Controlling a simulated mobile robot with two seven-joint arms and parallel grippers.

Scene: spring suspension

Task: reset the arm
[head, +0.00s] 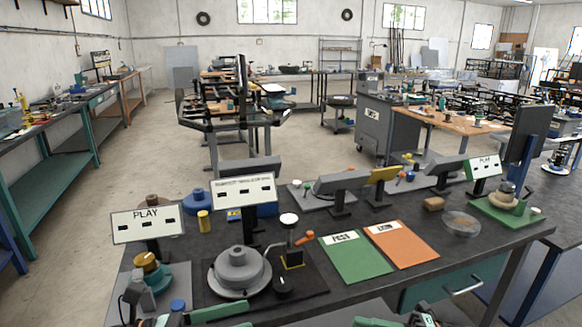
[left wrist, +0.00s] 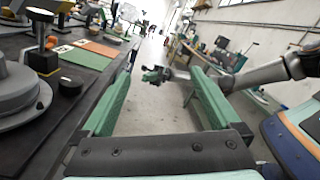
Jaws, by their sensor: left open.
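My left gripper (left wrist: 164,100) is open and empty in the left wrist view, its two green fingers wide apart beside the bench's front edge. In the head view, one of its green fingers (head: 218,311) shows at the bottom edge. My right gripper (left wrist: 155,75) shows small beyond the left fingers, with its arm coming in from the right. Part of it also shows at the bottom of the head view (head: 420,318); its jaws are too small and cut off to judge. Neither gripper appears to touch anything on the bench.
The dark bench (head: 310,215) holds a grey round fixture (head: 238,270), a white-topped post (head: 289,222), a green mat (head: 355,258), an orange mat (head: 402,245) and a glass bowl (head: 461,224). Signs stand behind them. The floor before the bench is clear in the wrist view.

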